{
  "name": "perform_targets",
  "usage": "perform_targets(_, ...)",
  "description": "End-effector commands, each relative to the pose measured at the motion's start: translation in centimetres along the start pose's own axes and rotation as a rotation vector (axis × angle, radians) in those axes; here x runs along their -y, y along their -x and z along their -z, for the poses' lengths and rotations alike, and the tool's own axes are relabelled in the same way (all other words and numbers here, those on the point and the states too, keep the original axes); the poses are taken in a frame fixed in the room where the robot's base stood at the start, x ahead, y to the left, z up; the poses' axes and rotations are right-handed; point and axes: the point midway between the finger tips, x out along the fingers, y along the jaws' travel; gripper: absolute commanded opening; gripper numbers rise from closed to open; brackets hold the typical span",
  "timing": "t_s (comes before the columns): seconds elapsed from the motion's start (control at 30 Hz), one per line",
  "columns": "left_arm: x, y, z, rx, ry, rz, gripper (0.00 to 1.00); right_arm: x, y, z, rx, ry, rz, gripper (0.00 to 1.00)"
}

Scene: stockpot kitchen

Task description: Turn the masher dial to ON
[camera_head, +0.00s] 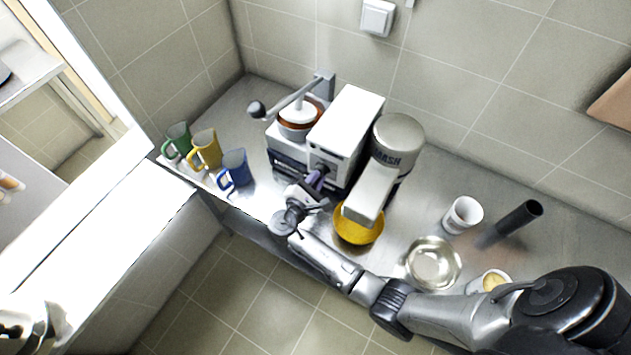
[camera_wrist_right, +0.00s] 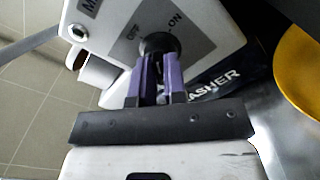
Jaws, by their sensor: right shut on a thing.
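The masher (camera_head: 346,122) is a white box on the steel counter. It also shows in the right wrist view (camera_wrist_right: 215,15), with a grey panel marked OFF on the left and ON on the right. The dark round dial (camera_wrist_right: 159,44) sits between these marks. My right gripper (camera_head: 317,181) is at the masher's front face. In the wrist view its purple fingers (camera_wrist_right: 158,78) are shut on the dial. The fingers cover part of the dial, and I cannot tell which mark it points to. My left gripper is not in view.
A yellow bowl (camera_head: 358,229) stands under the masher's grey spout, right of my gripper. Green (camera_head: 178,139), yellow (camera_head: 207,148) and blue (camera_head: 236,168) mugs stand left.

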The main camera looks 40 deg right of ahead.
Motion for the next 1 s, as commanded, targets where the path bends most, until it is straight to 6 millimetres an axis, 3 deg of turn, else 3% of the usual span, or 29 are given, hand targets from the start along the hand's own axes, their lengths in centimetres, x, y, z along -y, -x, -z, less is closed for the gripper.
perform_targets(0.5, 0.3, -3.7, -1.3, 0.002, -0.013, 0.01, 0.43, 0.3, 0.0, 0.3, 0.0, -0.405, 0.001, 0.0)
perform_targets(1.0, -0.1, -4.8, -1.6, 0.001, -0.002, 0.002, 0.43, 0.2, 0.0, 0.1, -0.001, -0.545, 0.001, 0.0)
